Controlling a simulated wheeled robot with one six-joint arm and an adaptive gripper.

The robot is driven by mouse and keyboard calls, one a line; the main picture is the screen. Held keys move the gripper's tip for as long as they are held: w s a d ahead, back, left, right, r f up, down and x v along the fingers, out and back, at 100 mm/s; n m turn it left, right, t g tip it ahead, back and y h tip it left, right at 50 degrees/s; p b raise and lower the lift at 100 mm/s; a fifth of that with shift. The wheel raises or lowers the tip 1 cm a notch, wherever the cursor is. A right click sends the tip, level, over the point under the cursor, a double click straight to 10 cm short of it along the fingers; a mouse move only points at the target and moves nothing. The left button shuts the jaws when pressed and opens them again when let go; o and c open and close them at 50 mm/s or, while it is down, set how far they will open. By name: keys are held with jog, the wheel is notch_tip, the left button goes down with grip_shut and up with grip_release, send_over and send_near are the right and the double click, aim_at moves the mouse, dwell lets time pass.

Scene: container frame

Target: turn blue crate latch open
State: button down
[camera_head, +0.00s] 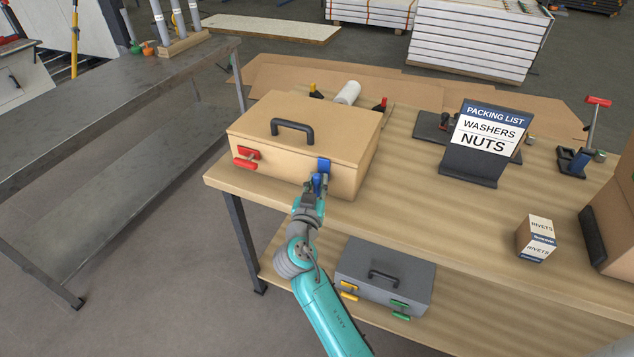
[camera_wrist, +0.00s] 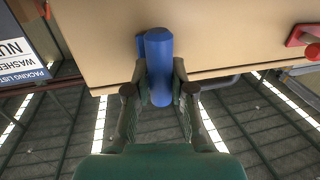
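The tan crate (camera_head: 300,146) stands on the wooden workbench with its lid down and a dark handle on top. Its blue latch (camera_head: 323,165) is at the right of the front face, with the blue handle pointing down. My gripper (camera_head: 318,182) is at this latch, in front of the crate. In the wrist view, the blue latch handle (camera_wrist: 159,60) is between the two fingers of my gripper (camera_wrist: 159,80), which appear closed against its sides. The red latch (camera_head: 246,158) is at the left of the front face, its handle lying roughly sideways.
A grey case (camera_head: 385,272) with yellow and green latches sits on the lower shelf. A packing list stand (camera_head: 485,140), a rivets box (camera_head: 536,238) and a red-handled clamp (camera_head: 590,140) are to the right. The bench between crate and stand is mostly clear.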

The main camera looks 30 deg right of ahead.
jog(key=shift+n, duration=0.3)
jog(key=n, duration=0.3)
jog(key=shift+w+a+g, duration=0.15)
jog(key=shift+w+g, duration=0.05)
jog(key=shift+g, duration=0.1)
jog(key=n, duration=0.2)
jog(key=n+g, duration=0.1)
jog(key=n, duration=0.1)
jog(key=shift+w+a+f+y, duration=0.1)
jog(key=shift+w+a+y, duration=0.05)
jog(key=shift+y, duration=0.15)
jog(key=n, duration=0.2)
jog(key=n+g, duration=0.1)
jog(key=n, duration=0.1)
jog(key=shift+w+f, duration=0.15)
jog(key=shift+f, duration=0.1)
jog(key=shift+a+f+n+g+h, duration=0.15)
jog(key=shift+n+g+h, duration=0.2)
jog(key=shift+n, duration=0.7)
jog(key=shift+d+f+n+g+h, duration=0.1)
jog(key=shift+n+g+h, duration=0.2)
jog(key=shift+n, duration=0.75)
jog(key=c, duration=1)
grip_release()
